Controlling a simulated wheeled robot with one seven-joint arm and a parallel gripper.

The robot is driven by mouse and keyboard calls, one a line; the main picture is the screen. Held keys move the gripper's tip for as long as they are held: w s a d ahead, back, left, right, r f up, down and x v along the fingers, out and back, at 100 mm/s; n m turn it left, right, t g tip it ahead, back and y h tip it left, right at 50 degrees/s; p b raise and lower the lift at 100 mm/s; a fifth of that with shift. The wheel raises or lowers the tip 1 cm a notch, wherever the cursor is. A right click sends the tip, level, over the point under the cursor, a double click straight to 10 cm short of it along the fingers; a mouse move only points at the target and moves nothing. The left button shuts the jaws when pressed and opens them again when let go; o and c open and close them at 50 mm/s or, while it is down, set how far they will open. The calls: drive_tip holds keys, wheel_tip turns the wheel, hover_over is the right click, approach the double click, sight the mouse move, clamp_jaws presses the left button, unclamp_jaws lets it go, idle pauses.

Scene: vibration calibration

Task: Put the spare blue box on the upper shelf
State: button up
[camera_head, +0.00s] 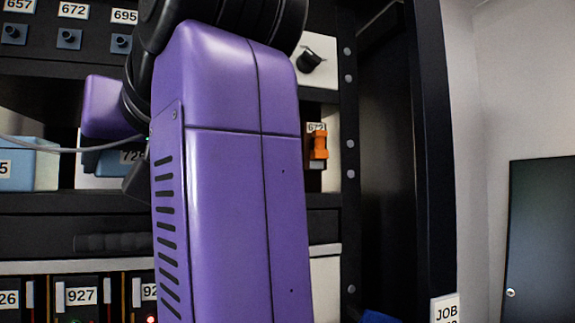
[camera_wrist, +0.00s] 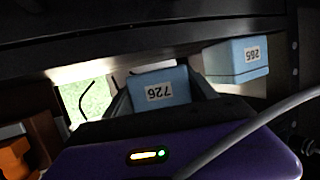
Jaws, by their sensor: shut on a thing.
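A light blue box labelled 726 (camera_wrist: 158,92) sits between the dark fingers of my gripper (camera_wrist: 162,76) in the wrist view, where it appears upside down. My gripper is shut on it. I cannot tell whether the box touches the shelf. A second light blue box (camera_head: 30,163) stands to the left in that bay; in the wrist view a box labelled 285 (camera_wrist: 237,60) is at the right, apart from the held one.
Labelled switches (camera_head: 69,39) line the panel above the bay. Modules with labels such as 927 (camera_head: 80,296) are below. An orange part (camera_head: 318,147) is right of my arm. A grey cable (camera_wrist: 255,125) crosses the wrist view. The rack's dark upright (camera_head: 432,150) bounds the right side.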

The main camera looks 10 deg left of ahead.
drive_tip(key=shift+f, duration=0.7)
drive_tip(key=shift+f, duration=0.2)
drive_tip(key=o, duration=1.6)
drive_tip(key=shift+c, duration=0.2)
drive_tip(key=shift+r, duration=0.25)
drive_tip(key=b+v, duration=0.1)
drive_tip(key=v, duration=0.9)
drive_tip(key=shift+d+r+b, duration=0.1)
drive_tip(key=shift+d+b, duration=0.15)
drive_tip(key=shift+b, duration=0.1)
drive_tip(key=shift+s+d+r, duration=0.15)
drive_tip(key=shift+s+d, duration=0.35)
drive_tip(key=shift+s, duration=0.05)
